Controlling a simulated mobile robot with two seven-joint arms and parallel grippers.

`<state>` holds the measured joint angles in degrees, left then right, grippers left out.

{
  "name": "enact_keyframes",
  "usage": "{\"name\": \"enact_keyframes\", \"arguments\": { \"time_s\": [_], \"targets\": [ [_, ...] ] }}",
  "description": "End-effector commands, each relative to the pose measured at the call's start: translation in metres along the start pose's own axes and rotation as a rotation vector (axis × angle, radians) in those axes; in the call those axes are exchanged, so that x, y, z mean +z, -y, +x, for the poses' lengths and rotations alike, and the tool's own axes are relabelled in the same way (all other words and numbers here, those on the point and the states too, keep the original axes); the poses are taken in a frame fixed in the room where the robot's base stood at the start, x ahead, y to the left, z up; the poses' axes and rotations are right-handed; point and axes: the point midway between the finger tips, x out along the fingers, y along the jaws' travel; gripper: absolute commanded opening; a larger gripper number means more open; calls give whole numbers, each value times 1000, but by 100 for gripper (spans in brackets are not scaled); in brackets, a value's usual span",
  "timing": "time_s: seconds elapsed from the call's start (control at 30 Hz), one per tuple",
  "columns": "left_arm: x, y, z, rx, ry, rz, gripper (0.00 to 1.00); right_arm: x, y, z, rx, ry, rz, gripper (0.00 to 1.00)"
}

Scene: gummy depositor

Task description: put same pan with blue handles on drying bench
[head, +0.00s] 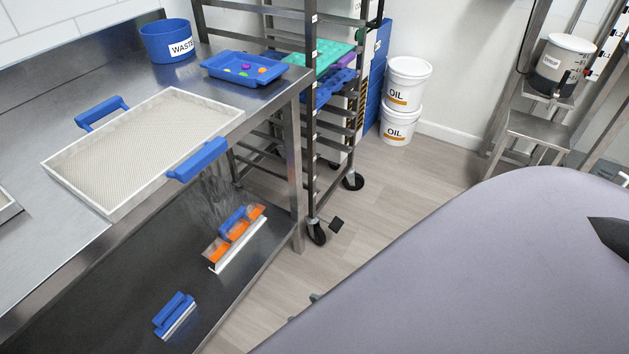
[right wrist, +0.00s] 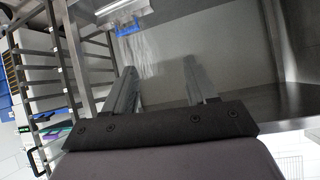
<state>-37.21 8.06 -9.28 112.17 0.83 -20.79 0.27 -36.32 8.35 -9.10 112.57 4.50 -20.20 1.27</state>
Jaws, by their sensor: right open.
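The pan (head: 150,150) is a shallow white-rimmed tray with a fine mesh-like base and two blue handles. It lies flat on the steel bench (head: 40,255) at the left in the head view. One handle is at its back left, and the other sticks out over the bench's front edge. My right gripper (right wrist: 160,72) is open in the right wrist view, with nothing between its fingers. It faces the lower part of a steel bench and is apart from the pan. My right arm covers the lower right of the head view. My left gripper is in neither view.
A blue waste bin (head: 168,42) and a blue tray with coloured pieces (head: 243,68) stand behind the pan. Blue-handled scrapers (head: 236,236) lie on the lower shelf. A wheeled rack (head: 310,150) and oil buckets (head: 407,85) stand beyond the bench. Floor between is clear.

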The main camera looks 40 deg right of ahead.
Motion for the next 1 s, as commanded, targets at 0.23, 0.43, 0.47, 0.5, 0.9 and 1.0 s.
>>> {"name": "enact_keyframes", "arguments": {
  "time_s": [0.23, 0.43, 0.47, 0.5, 0.9, 1.0],
  "targets": [
    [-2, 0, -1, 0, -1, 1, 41, -8, -11, -4, 14, -7, 49, 0],
    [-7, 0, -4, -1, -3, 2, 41, -82, -35, -14, -60, -145, 479, 0],
    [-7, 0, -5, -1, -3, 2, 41, -94, -39, -17, -80, -167, 550, 0],
    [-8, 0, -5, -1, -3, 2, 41, -111, -42, -22, -111, -196, 644, 0],
    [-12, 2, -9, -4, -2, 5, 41, -244, -60, -83, -506, -353, 1322, 0],
    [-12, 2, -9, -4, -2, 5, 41, -256, -61, -90, -554, -355, 1378, 0]
  ]
}}
